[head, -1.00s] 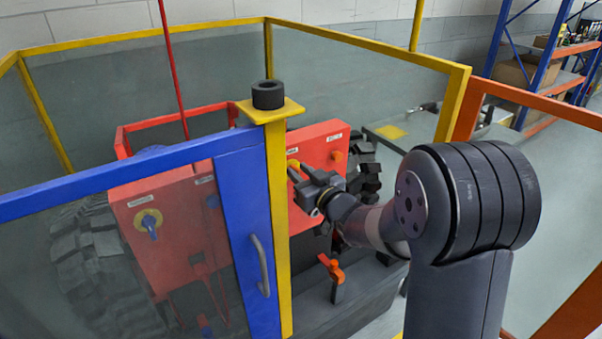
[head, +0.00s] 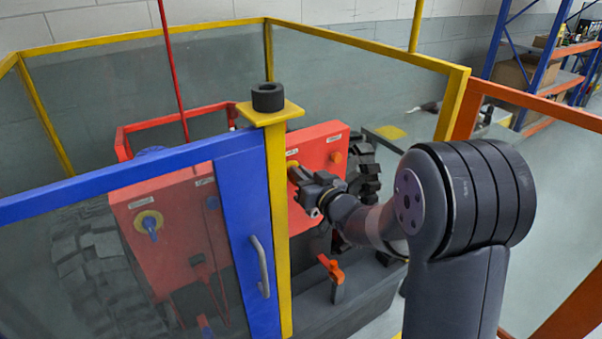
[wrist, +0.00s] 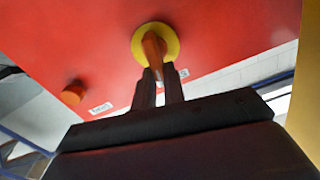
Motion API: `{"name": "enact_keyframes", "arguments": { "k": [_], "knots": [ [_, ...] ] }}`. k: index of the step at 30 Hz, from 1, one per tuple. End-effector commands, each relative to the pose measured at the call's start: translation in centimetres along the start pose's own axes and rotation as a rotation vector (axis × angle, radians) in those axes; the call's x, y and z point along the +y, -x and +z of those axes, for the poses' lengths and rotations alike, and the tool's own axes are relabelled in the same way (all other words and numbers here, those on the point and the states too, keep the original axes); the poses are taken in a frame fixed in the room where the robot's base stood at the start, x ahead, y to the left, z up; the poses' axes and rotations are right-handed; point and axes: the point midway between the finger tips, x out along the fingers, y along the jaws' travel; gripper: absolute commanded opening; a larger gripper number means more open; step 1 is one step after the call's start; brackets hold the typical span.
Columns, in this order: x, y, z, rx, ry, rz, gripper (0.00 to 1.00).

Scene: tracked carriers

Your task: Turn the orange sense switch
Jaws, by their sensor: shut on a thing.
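The orange switch (wrist: 153,46) has a lever handle on a round yellow plate (wrist: 170,33), mounted on a red panel (wrist: 90,45). In the wrist view my gripper (wrist: 160,75) has its two dark fingers closed around the lower end of the lever. The fingers are upright in that view and the lever leans slightly. In the head view my gripper (head: 297,174) is at the left part of the red panel (head: 325,145), beside the yellow post. There my fingers and the post hide most of the switch.
A yellow post (head: 278,220) with a black cap stands just left of my gripper. A blue door (head: 247,235) adjoins it. A smaller orange knob (head: 336,157) is on the same panel, and an orange lever (head: 331,268) sits lower. An orange-framed glass panel (head: 545,160) stands right.

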Motion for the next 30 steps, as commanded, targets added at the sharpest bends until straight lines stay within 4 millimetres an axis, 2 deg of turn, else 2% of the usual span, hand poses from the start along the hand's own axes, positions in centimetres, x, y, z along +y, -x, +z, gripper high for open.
{"name": "enact_keyframes", "arguments": {
  "k": [30],
  "knots": [
    [1.7, 0.0, 0.8, -0.002, -0.955, 0.001, 0.0]
  ]
}}
